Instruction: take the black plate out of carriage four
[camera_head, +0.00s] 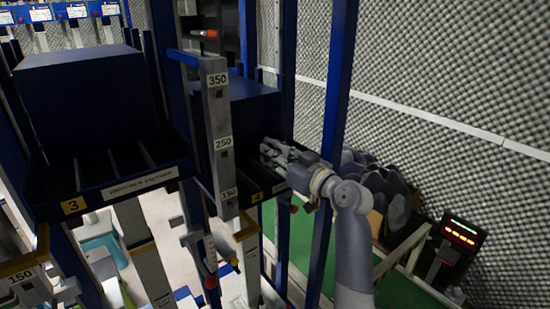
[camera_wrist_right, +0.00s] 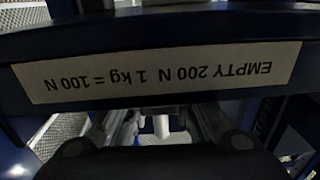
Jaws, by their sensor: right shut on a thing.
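Carriage four (camera_head: 250,110) is a dark blue box-like carriage with a yellow 4 tag on its front edge, right of the numbered post. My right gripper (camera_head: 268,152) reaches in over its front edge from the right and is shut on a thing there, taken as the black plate. The plate cannot be told apart from the dark inside of the carriage. In the right wrist view the carriage's front lip with an upside-down white label (camera_wrist_right: 160,73) crosses close in front; the gripper fingers (camera_wrist_right: 160,125) show below it. My left gripper is not in view.
A post (camera_head: 217,120) marked 350, 250 and 150 stands just left of the gripper. Carriage three (camera_head: 85,95) is at the left. A blue upright (camera_head: 333,100) stands close by my right arm. A red-lit display (camera_head: 461,233) is at the lower right.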

